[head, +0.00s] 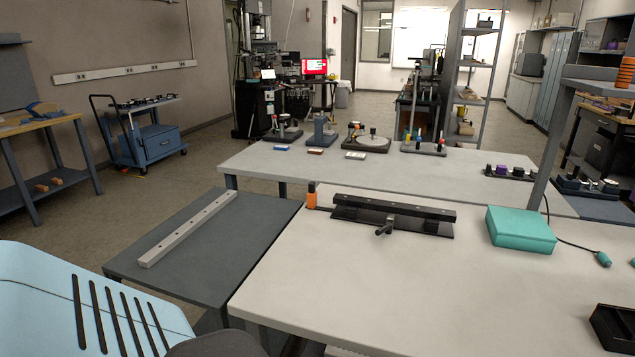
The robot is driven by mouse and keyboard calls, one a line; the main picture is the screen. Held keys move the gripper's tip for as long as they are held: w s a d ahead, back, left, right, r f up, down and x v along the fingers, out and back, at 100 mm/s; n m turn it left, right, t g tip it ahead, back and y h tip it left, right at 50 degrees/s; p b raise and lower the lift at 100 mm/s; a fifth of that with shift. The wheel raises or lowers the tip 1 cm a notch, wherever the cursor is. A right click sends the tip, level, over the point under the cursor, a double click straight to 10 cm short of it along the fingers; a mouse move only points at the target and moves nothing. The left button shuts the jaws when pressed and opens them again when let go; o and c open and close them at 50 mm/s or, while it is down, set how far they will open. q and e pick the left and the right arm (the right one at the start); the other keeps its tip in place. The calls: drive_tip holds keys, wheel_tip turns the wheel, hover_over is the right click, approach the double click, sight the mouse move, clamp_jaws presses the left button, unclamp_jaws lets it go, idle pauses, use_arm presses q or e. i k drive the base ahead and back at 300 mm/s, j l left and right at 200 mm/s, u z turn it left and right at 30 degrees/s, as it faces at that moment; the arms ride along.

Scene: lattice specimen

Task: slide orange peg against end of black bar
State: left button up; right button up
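The orange peg (311,199) stands upright near the far left corner of the white table, with a dark top. The black bar (395,207) lies lengthwise on a dark fixture (420,227) with a small handle at its front. The peg is just left of the bar's left end, with a visible gap between them. Neither of my grippers is in view.
A teal box (521,230) with a cable sits right of the bar. A black tray (615,325) is at the lower right. A grey bar (190,228) lies on a lower dark table (235,250) at left. The white table's front middle (400,300) is clear.

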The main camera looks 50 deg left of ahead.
sight(312, 196)
drive_tip(key=i+j, duration=0.5)
drive_tip(key=i, duration=0.2)
drive_tip(key=u, duration=1)
